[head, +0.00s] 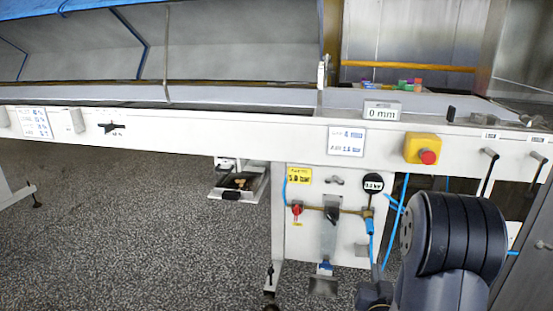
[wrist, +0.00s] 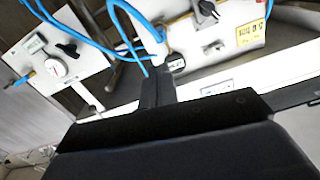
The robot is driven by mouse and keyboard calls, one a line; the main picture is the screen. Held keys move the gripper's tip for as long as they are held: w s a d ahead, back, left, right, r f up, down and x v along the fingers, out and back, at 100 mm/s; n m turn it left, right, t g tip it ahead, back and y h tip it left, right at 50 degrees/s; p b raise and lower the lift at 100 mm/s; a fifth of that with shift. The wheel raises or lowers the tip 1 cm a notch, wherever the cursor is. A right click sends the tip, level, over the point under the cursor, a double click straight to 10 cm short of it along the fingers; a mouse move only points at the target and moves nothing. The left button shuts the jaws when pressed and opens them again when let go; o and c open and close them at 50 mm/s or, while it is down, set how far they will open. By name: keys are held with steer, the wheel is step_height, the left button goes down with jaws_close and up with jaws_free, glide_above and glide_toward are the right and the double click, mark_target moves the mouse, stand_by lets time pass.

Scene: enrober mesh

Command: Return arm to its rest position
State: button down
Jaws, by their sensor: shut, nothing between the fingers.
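My arm (head: 455,245) stands at the lower right in the head view, in front of the machine's lower panel. It is bent, with its dark rounded joint uppermost. My gripper (wrist: 158,80) shows in the wrist view as dark fingers beyond a broad black body. The fingers are shut and empty. They point toward the white panel with blue hoses, and I cannot tell how far off it is. In the head view I cannot make out the fingertips.
The white machine rail (head: 240,125) runs across the view. A yellow box with a red button (head: 427,157), a red valve (head: 297,210) and blue hoses (head: 370,238) are close to my arm. Black levers (head: 488,170) stick out at right. The speckled floor (head: 130,230) is open at left.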

mark_target(371, 233)
steer(key=shift+w, duration=0.15)
steer(key=x, duration=1.3)
steer(key=shift+w+d, duration=0.1)
